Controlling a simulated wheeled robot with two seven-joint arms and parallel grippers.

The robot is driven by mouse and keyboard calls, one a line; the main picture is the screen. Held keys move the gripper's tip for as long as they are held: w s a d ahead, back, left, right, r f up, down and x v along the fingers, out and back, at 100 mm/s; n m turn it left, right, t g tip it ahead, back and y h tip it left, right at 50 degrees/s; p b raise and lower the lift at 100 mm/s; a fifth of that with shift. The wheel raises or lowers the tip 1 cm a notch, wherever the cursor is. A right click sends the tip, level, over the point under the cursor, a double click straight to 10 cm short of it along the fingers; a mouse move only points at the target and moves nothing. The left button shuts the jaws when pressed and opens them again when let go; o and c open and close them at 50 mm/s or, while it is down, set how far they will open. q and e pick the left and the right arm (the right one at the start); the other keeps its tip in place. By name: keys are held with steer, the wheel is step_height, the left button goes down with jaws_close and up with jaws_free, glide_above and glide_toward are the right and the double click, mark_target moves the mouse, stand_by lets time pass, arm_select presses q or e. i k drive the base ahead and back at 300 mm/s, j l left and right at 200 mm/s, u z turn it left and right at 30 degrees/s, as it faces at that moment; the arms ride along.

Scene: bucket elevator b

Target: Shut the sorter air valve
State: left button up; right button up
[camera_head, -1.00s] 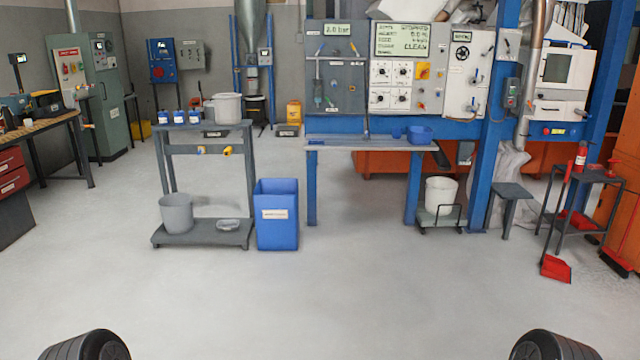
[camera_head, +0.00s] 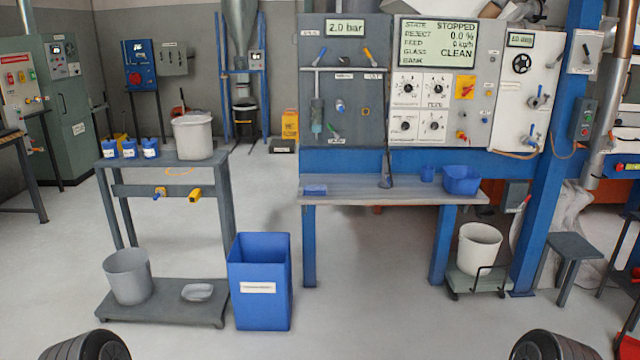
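A grey panel (camera_head: 346,100) stands above the bench, with a display (camera_head: 345,28) reading 2.0 bar. Below the display are a blue lever (camera_head: 320,56) and a yellow lever (camera_head: 369,56), both tilted, on a pipe line. A green-handled fitting (camera_head: 333,130) sits lower on this panel. A white panel (camera_head: 510,110) further right carries a black round knob (camera_head: 521,64) and blue-handled valves (camera_head: 538,98). The labels are too small to read, so I cannot tell which handle is the sorter air valve. Neither gripper is in view; only dark rounded parts of my arms show at the bottom corners.
A bench (camera_head: 400,190) with a blue bin (camera_head: 461,180) stands under the panels. A blue box (camera_head: 260,280) and a grey rack (camera_head: 165,305) stand on the floor at left. A stool (camera_head: 574,247) stands at right. The floor before the bench is clear.

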mark_target(322, 53)
steer(key=i, duration=1.5)
steer(key=i+l+u, duration=0.15)
steer(key=i+l, duration=1.25)
steer(key=i, duration=0.05)
